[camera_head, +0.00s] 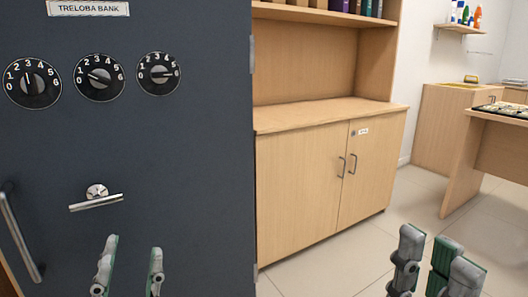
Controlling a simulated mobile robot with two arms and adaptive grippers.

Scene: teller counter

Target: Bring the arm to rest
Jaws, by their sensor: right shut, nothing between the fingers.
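My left gripper (134,250) is at the bottom left in the head view, in front of the dark safe door. Its two fingers stand apart with nothing between them. My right gripper (430,246) is at the bottom right, over the tiled floor in the picture. It is shut and holds nothing. Both grippers point upward in the picture, and the arms behind them are out of frame.
The dark safe (180,150) fills the left side, with three numbered dials, a small lever (96,201) and a bar handle (20,232). A closed wooden cabinet (300,190) stands beside it. A desk (485,150) is at right. Floor between is clear.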

